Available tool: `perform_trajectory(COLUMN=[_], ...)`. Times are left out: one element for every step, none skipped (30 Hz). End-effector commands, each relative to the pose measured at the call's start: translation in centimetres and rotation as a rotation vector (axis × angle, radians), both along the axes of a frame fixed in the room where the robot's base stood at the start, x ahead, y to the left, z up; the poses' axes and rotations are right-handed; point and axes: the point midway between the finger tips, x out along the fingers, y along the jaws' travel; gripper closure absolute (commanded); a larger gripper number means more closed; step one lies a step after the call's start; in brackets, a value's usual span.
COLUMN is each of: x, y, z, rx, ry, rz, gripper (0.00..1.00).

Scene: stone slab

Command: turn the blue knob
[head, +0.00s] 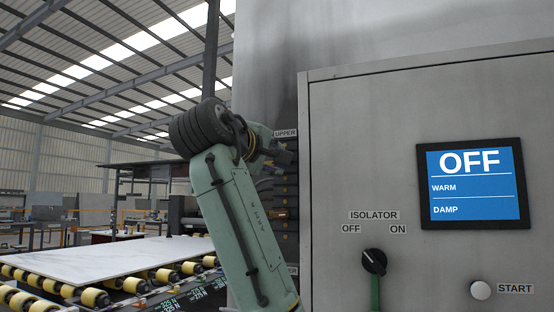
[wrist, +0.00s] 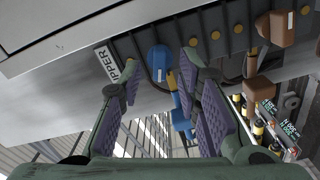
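The blue knob (wrist: 159,58) shows in the wrist view as a rounded blue piece on a dark strip, close to the UPPER label (wrist: 106,62). A longer blue part (wrist: 181,108) shows below it, between my fingers; I cannot tell whether the two are joined. My gripper (wrist: 160,84) is open, its purple-grey pads apart and nothing between them in its grip. The knob lies just beyond the fingertips, between their lines. In the head view my gripper (head: 283,158) is at the dark column beside the cabinet, partly hidden by my wrist; the blue knob cannot be seen there.
Brown knobs (wrist: 276,28) stand on the same strip at the right, with yellow studs between. The steel cabinet (head: 340,150) right of my gripper carries a screen (head: 472,183) reading OFF, an isolator switch (head: 374,262) and a START button (head: 481,290). A slab (head: 110,258) lies on rollers, left.

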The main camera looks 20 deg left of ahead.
Motion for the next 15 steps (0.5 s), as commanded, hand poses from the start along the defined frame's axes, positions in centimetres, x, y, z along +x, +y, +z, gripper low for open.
perform_trajectory(x=[-1.2, -1.9, -2.8, -3.5, -4.1, -5.0, -5.6, -6.1, -6.8, -7.3, -7.7, -8.1, -8.4, -8.7, -8.9], y=[0.1, 0.1, 0.2, 0.2, 0.2, 0.3, 0.3, 0.3, 0.3, 0.3, 0.3, 0.3, 0.3, 0.3, 0.4], z=[0.1, 0.1, 0.1, 0.1, 0.1, 0.1, 0.1, 0.1, 0.1, 0.1, 0.1, 0.1, 0.1, 0.1, 0.1], rx=[0.0, 0.0, 0.0, 0.0, -0.001, -0.001, -0.001, -0.001, -0.001, 0.0, 0.0, 0.0, -0.001, -0.001, -0.001], ry=[-0.004, -0.005, -0.005, -0.004, -0.005, -0.005, -0.004, -0.005, -0.004, -0.004, -0.004, -0.003, -0.003, -0.003, -0.002], rz=[0.002, 0.003, 0.003, 0.002, 0.003, 0.003, 0.003, 0.003, 0.002, 0.003, 0.003, 0.001, 0.002, 0.002, 0.002], gripper=[0.69, 0.69, 0.69, 0.69, 0.69, 0.69, 0.69, 0.69, 0.69, 0.69, 0.69, 0.69, 0.69, 0.69, 0.69])
